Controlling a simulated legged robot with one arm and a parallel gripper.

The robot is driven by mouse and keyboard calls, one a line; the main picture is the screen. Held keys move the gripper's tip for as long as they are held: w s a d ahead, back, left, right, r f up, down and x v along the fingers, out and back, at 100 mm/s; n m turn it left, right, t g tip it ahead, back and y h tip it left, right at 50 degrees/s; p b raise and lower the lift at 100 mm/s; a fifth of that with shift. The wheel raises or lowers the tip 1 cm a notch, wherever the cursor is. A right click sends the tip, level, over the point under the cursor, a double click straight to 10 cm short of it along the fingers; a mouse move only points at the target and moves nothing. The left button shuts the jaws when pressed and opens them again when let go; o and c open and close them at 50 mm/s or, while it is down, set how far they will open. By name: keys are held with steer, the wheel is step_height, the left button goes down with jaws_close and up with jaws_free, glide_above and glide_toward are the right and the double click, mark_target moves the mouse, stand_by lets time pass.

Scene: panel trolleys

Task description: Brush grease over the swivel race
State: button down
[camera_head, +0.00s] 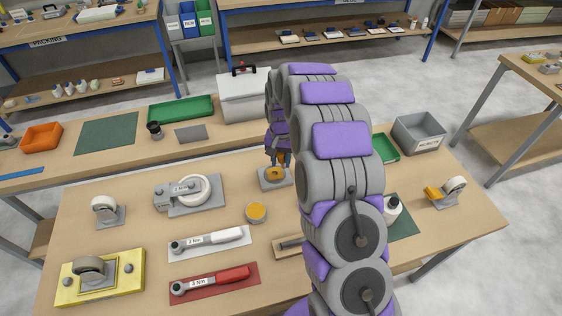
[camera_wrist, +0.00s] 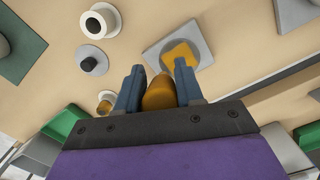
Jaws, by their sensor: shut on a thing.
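My gripper (camera_head: 278,160) is over the middle of the near bench, pointing down. In the wrist view its blue fingers (camera_wrist: 159,80) are shut on a rounded orange-brown piece, seemingly the brush handle (camera_wrist: 159,94). The brush tip cannot be made out. Just under the gripper lies a square grey plate (camera_head: 264,185) with an orange part on it, likely the swivel race (camera_head: 275,174). The plate (camera_wrist: 154,52) and orange part (camera_wrist: 181,55) also show beyond the fingers in the wrist view. I cannot tell whether the brush touches it. A round tin with yellow-orange contents, perhaps grease (camera_head: 256,212), stands nearer.
A caster on a plate (camera_head: 191,190) stands left of the gripper. A bottle (camera_head: 392,208) is right of my arm. A white box (camera_head: 243,97) stands behind.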

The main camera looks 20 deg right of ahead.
steer(key=r, duration=0.2)
steer(key=shift+w+a+r+p, duration=0.1)
steer(key=shift+a+r+p, duration=0.2)
steer(key=shift+p, duration=0.1)
steer(key=shift+d+r+p, duration=0.2)
steer(key=shift+d+r, duration=0.05)
steer(key=shift+r, duration=0.3)
steer(key=shift+d+r+p, duration=0.2)
steer(key=shift+r, duration=0.3)
steer(key=shift+a, duration=0.3)
